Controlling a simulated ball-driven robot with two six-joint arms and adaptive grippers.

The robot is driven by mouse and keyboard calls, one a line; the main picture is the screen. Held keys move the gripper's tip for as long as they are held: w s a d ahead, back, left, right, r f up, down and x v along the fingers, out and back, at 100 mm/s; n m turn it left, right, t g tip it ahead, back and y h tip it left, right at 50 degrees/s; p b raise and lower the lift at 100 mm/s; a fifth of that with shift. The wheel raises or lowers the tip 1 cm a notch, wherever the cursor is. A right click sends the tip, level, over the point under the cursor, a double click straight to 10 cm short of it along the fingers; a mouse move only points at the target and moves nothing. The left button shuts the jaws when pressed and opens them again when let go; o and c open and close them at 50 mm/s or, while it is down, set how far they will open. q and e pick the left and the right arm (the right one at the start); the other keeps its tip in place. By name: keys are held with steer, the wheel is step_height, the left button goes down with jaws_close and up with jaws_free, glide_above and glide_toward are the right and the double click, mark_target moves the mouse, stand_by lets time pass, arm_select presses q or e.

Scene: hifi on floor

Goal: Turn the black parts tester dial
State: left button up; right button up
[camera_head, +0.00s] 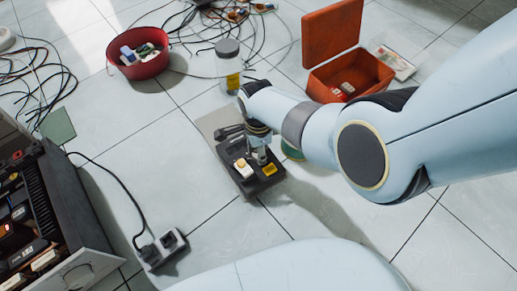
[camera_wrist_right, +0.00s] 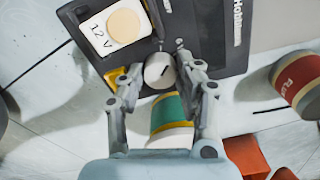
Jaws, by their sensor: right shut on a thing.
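The black parts tester (camera_head: 269,183) lies on the floor near the middle of the head view. It has a white button block and a yellow part on top. In the right wrist view the black tester (camera_wrist_right: 205,52) fills the top, with a white "12 V" block at left. The tester's pale round dial (camera_wrist_right: 157,72), with a dark mark on it, sits between the fingers of my right gripper (camera_wrist_right: 161,66). That gripper is shut on the dial. In the head view my right gripper (camera_head: 260,154) reaches down onto the tester, and the dial is hidden. My left gripper is out of view.
A clear jar (camera_head: 229,68), red bowl (camera_head: 141,66) and open orange toolbox (camera_head: 351,79) stand behind. A power socket (camera_head: 163,249) and dark equipment case (camera_head: 68,205) are at left. Cables lie at far left and back. Floor left of the tester is mostly clear.

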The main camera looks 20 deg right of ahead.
steer(key=shift+m, duration=0.9)
steer(key=m, duration=0.2)
steer(key=shift+m, duration=0.4)
steer(key=m, duration=0.5)
steer(key=shift+m, duration=0.7)
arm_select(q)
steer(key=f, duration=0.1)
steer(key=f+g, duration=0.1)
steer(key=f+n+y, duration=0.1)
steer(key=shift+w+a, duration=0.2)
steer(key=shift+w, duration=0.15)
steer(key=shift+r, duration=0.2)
arm_select(e)
steer(key=shift+m, duration=0.4)
